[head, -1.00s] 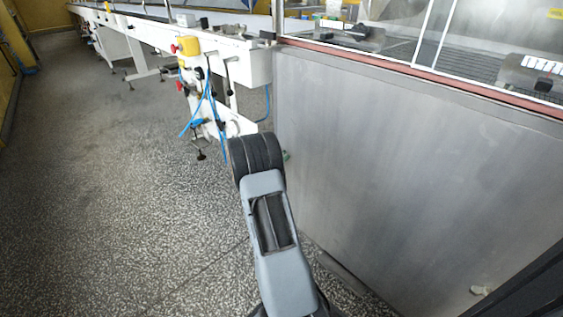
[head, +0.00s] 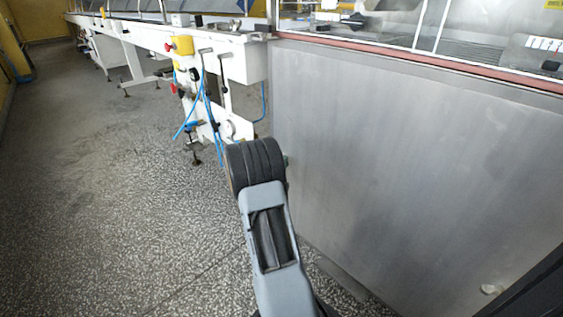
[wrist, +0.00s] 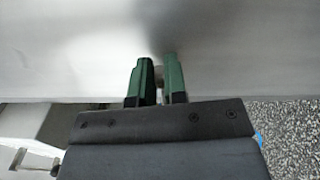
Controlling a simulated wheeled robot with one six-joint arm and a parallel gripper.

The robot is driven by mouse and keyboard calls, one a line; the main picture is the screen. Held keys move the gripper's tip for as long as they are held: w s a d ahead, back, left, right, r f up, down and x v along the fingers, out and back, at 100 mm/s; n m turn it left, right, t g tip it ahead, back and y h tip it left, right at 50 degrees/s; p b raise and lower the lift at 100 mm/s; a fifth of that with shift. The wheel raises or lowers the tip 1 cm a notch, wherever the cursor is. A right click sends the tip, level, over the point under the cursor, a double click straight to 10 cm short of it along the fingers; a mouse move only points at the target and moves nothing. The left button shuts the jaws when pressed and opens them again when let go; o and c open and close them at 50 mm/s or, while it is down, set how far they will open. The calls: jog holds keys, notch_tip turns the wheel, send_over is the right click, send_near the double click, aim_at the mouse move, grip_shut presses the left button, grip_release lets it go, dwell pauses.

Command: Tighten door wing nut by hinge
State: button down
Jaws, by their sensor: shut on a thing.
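A large grey metal door panel (head: 410,170) fills the right of the head view and the top of the wrist view. A pale wing nut (head: 491,289) sits low on the panel at the far right. My gripper (wrist: 157,62) has green fingers close together, with their tips at the panel surface. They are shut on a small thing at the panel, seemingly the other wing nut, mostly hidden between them.
A white conveyor frame (head: 245,62) with a yellow box (head: 183,45), levers and blue hoses stands left of the panel. A red-brown strip (head: 400,62) runs along the panel's top, under glass. The speckled floor (head: 90,200) at left is clear.

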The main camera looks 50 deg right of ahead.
jog(key=shift+f+m, duration=0.3)
jog(key=shift+m, duration=0.7)
jog(key=c, duration=1.2)
grip_release()
jog(key=shift+o, duration=0.2)
jog(key=shift+a, duration=0.1)
jog(key=a+p, duration=0.4)
jog(key=a, duration=0.9)
jog(key=shift+w+a, duration=0.3)
jog(key=shift+w, duration=0.15)
